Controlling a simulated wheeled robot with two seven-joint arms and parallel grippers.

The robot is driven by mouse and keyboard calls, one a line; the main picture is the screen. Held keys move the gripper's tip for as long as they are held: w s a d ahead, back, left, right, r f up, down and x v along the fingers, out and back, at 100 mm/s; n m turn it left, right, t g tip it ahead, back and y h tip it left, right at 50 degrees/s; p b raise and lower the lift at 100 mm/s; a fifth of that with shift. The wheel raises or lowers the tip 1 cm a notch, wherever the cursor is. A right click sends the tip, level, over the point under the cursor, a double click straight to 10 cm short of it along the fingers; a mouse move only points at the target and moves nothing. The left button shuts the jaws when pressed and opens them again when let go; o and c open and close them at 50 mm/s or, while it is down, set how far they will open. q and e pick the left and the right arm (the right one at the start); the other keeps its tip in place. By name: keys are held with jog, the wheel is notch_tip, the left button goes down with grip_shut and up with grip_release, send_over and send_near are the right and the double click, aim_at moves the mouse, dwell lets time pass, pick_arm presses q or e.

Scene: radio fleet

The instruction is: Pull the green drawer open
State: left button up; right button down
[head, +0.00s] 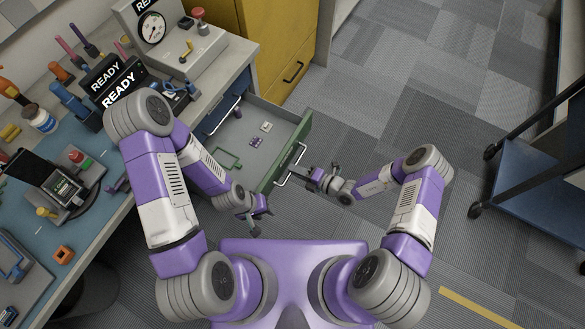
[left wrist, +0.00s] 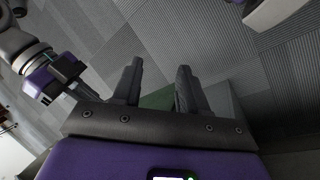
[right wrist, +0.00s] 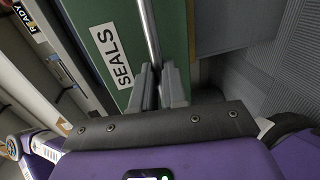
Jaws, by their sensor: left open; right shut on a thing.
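The green drawer (head: 294,150) stands pulled out from under the workbench, its inside showing in the head view. Its green front with a white SEALS label (right wrist: 111,56) fills much of the right wrist view. The drawer's metal bar handle (right wrist: 149,30) runs between the fingers of my right gripper (right wrist: 160,84), which is shut on it. The handle also shows in the head view (head: 291,165). My left gripper (head: 257,217) is open and empty, below and left of the drawer front. In the left wrist view its fingers (left wrist: 157,90) are apart, with floor and a green patch between them.
Small items and a green outline lie in the drawer. The workbench (head: 84,235) at left holds tools, READY signs and a gauge box (head: 165,40). A yellow cabinet (head: 268,40) stands behind the drawer. A blue cart (head: 545,190) is at right. Floor between is clear.

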dwell(0.3)
jog(key=c, duration=1.2)
grip_release()
jog(key=shift+o, duration=0.2)
jog(key=p+v, duration=0.1)
jog(key=v, duration=0.6)
jog(key=shift+d, duration=0.3)
jog(key=shift+s, duration=0.15)
